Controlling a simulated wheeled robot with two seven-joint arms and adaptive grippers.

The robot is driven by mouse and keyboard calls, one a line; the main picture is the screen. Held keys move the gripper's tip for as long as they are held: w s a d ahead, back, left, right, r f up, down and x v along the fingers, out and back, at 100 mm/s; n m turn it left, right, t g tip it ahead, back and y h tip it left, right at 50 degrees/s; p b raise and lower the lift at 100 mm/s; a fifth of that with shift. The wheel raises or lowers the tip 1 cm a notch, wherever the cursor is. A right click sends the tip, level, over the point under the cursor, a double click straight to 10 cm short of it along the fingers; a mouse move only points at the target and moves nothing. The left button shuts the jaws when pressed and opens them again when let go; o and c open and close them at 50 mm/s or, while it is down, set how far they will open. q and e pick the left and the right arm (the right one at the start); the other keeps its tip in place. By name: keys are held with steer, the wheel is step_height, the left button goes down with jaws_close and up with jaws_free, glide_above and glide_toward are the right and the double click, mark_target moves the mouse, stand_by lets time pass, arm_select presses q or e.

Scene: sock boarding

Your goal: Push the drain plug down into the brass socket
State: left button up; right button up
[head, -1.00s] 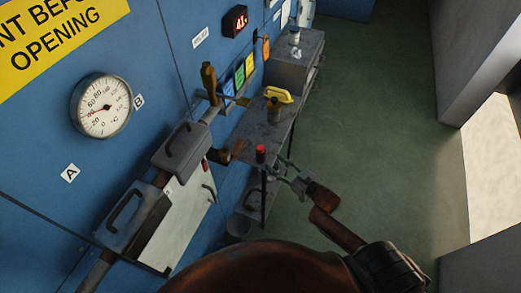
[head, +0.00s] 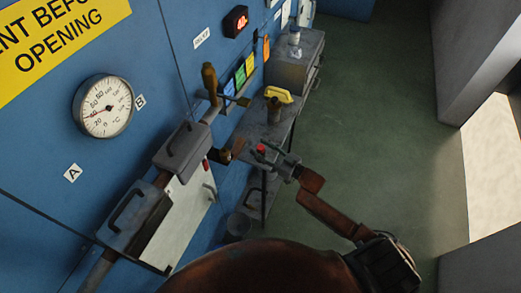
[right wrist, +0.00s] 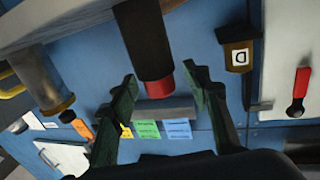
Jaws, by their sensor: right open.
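A dark cylinder with a red end, which looks like the drain plug (head: 261,149), stands by the near end of the grey bench in the head view. It also shows as a black cylinder with a red end in the right wrist view (right wrist: 148,45). My right gripper (head: 262,151) is open, its fingertips on either side of the red end; in the right wrist view (right wrist: 160,78) gaps show, and contact cannot be told. A brass fitting (head: 237,147) sits left of the plug; a brass piece labelled D (right wrist: 238,57) shows in the wrist view. Which is the socket cannot be told. My left gripper is out of view.
The grey bench (head: 254,135) runs along the blue panel, with a yellow-handled valve (head: 279,95) on it. A grey box (head: 293,68) stands at its far end. Green floor (head: 370,120) is clear to the right.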

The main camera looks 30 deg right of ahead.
jaws_close()
stand_by(0.5)
